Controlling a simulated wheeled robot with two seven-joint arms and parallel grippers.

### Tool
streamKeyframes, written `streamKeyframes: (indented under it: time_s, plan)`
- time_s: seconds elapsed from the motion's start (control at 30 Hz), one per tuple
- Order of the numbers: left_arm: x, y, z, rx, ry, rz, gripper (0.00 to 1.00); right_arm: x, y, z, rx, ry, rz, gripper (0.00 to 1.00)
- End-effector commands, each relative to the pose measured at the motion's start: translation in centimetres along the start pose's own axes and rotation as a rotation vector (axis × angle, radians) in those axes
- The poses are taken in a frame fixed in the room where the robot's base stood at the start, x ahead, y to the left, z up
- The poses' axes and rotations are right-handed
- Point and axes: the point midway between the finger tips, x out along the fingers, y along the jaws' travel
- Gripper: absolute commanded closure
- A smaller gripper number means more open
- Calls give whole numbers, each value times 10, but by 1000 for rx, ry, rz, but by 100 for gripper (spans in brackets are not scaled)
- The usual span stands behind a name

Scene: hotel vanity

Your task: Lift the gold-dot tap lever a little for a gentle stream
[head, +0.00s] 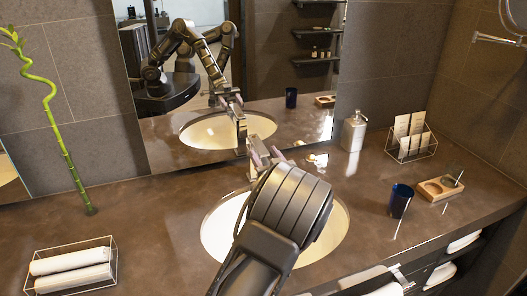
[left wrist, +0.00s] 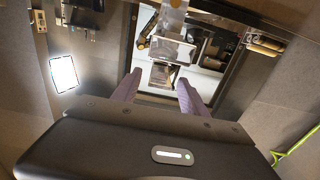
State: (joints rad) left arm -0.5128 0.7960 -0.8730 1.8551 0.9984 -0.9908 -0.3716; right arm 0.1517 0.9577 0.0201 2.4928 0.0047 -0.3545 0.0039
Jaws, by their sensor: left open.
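The metal tap (head: 241,136) stands behind the white basin (head: 212,236), in front of the mirror. My left gripper (head: 265,156) is close to the tap, over the back of the basin. Its two lilac fingers are apart, with nothing seen held between them. In the left wrist view, the open fingers (left wrist: 159,90) point toward a shiny metal part of the tap (left wrist: 172,48), which lies ahead of the gap. I cannot make out the gold dot, or whether a finger touches the lever. My left arm hides part of the basin. My right gripper is not in view.
A soap dispenser (head: 354,131), a wire card holder (head: 411,146), a dark blue cup (head: 400,201) and a wooden tray (head: 436,189) stand to the right. A towel basket (head: 112,262) and a bamboo stem (head: 70,165) are at left. The mirror (head: 270,60) rises close behind the tap.

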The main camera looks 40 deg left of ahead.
Motion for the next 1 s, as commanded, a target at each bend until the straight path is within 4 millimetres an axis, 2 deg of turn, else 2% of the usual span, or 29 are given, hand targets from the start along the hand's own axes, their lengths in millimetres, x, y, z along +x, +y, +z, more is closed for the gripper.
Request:
streamKeyframes:
  time_s: [0.13,0.43,1.0]
  plan:
    - [12,0,0,1,0,0,49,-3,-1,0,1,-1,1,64]
    - [14,0,0,0,0,1,50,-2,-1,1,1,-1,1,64]
    - [14,0,0,0,0,1,97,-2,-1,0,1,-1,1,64]
